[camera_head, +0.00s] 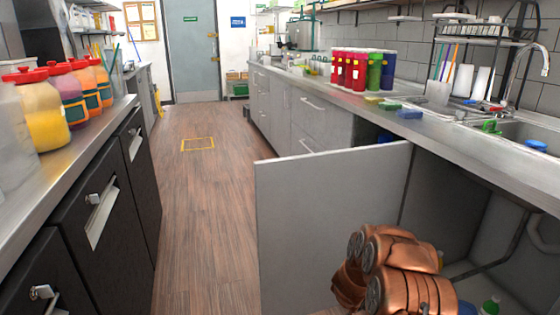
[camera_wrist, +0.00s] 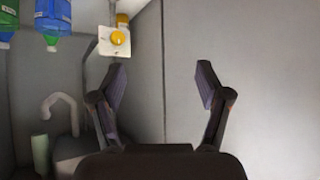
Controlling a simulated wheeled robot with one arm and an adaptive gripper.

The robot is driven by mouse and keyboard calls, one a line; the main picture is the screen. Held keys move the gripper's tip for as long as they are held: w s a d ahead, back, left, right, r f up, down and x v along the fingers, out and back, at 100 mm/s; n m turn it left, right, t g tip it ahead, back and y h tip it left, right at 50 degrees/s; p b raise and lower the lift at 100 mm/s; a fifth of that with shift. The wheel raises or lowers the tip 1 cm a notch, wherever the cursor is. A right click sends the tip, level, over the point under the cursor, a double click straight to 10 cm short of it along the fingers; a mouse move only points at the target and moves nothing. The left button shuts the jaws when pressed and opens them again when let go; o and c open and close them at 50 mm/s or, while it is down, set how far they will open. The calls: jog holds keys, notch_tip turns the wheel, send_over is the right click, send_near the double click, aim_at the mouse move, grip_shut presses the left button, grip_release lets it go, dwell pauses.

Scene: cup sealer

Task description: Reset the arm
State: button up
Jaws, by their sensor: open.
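My arm shows at the bottom right of the head view as copper-coloured links in front of the open sink cabinet. My gripper (camera_wrist: 160,85) shows in the wrist view with its two dark fingers spread wide and nothing between them. The gripper itself is hidden in the head view. The open grey cabinet door (camera_head: 325,215) stands just left of my arm. The wrist view looks into the cabinet, where bottles and a pipe appear.
In the head view, a green-capped bottle (camera_head: 490,305) sits in the cabinet. The wooden aisle floor (camera_head: 200,200) is clear.

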jog(key=a+r+n+y+p, duration=0.1)
jog(key=a+r+y+p, duration=0.2)
jog(key=a+r, duration=0.5)
jog(key=s+a+r+n+g+y+p, duration=0.1)
jog(key=s+a+r+n+y+p, duration=0.2)
jog(key=s+a+r, duration=0.65)
jog(key=s+a+r+n+g+y+p, duration=0.1)
jog(key=s+a+r+g+y+p, duration=0.25)
jog(key=r, duration=1.15)
jog(key=s+d+r+g+h+p, duration=0.1)
jog(key=s+d+r+p, duration=0.2)
jog(key=s+r, duration=0.4)
jog(key=s+d+r+n+g+h+p, duration=0.1)
jog(key=s+r+p, duration=0.4)
jog(key=s, duration=1.3)
jog(key=s+d+r+n+g+h+p, duration=0.1)
jog(key=s+d+r+g+p, duration=0.2)
jog(key=s+r, duration=0.5)
jog(key=s+d+p, duration=0.1)
jog(key=s+d, duration=0.1)
jog(key=s, duration=0.3)
jog(key=shift+r+p, duration=0.35)
jog(key=shift+p, duration=0.05)
jog(key=shift+h, duration=0.25)
jog(key=shift+c, duration=0.2)
